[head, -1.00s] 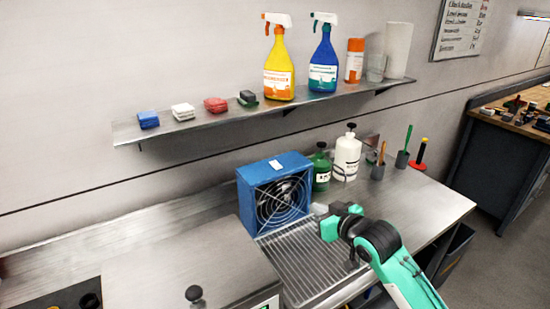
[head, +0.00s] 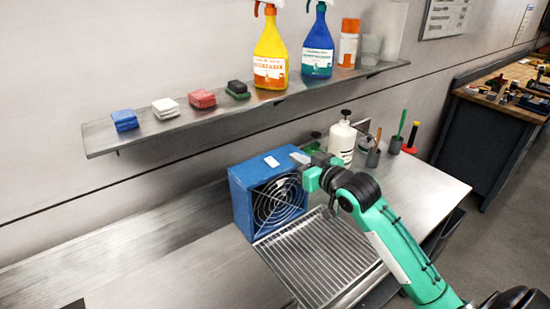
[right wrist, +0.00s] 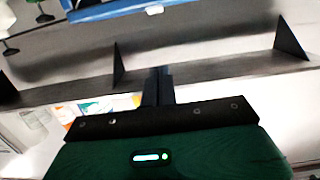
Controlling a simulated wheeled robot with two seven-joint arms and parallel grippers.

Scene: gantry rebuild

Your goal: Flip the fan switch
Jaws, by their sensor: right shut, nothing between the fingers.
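The blue box fan (head: 240,205) stands on the steel bench, its round wire grille facing front. A white patch (head: 271,161) lies on its top; I cannot tell whether this is a label or the switch. My right gripper (head: 299,158) is at the fan's top right corner, shut and empty. It overlaps that corner in the picture, and contact cannot be told. In the right wrist view the shut fingers (right wrist: 158,85) point toward a blue surface (right wrist: 125,14) with a small white piece (right wrist: 154,10) at the top edge. My left gripper is not in view.
A slatted metal rack (head: 310,262) lies before the fan. A white pump bottle (head: 342,142) stands to its right, with a green bottle partly hidden behind my gripper. A wall shelf (head: 200,122) with spray bottles and sponges runs above. The bench left of the fan is clear.

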